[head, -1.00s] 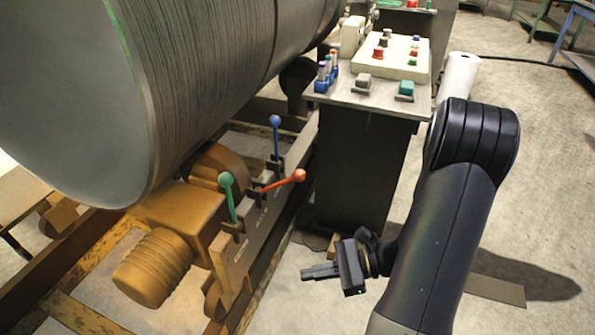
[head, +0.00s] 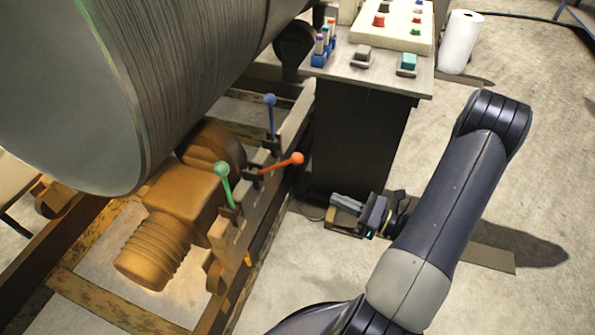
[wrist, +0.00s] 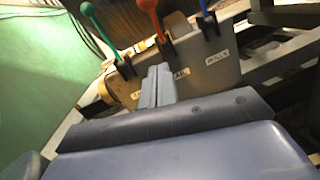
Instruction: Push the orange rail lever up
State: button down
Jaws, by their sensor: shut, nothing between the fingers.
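The orange lever (head: 281,164) sits on the rail between a green lever (head: 226,186) and a blue lever (head: 271,116). In the head view it leans out to the right, its ball end away from the rail, while the green and blue levers stand nearly upright. My gripper (head: 334,201) is shut and empty, to the right of and below the orange ball in the head view, apart from it. In the wrist view the shut fingers (wrist: 156,86) point toward the rail, and the orange lever (wrist: 150,14) rises just beyond their tips, its top cut off by the frame edge.
A large grey drum (head: 130,80) lies above an orange-brown motor (head: 180,225) at left. A control desk (head: 432,85) with buttons and small items stands behind my gripper. A white roll (head: 460,42) stands on the floor at right. Open floor lies in front.

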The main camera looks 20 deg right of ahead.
jog(key=r+x, duration=0.3)
jog(key=x, duration=0.9)
jog(key=shift+w, duration=0.35)
jog(key=shift+r+p, duration=0.1)
jog(key=shift+p, duration=0.25)
jog(key=shift+w+a+r+g+h+p, duration=0.1)
jog(key=shift+a+r+g+h+p, duration=0.1)
jog(key=shift+r+p, duration=0.35)
jog(key=shift+w+a+r+g+h+p, duration=0.1)
jog(key=shift+r+h+p, duration=0.2)
jog(key=shift+p, duration=0.35)
jog(key=w+a+r+n+g+h+p, duration=0.1)
jog(key=w+a+r+g+h+p, duration=0.4)
jog(key=p, duration=0.6)
jog(key=shift+a+r+h, duration=0.3)
jog(key=shift+a+r, duration=0.1)
jog(key=shift+a, duration=0.65)
jog(key=shift+w+a+r, duration=0.1)
jog(key=shift+w+r, duration=0.05)
jog(key=shift+w, duration=0.1)
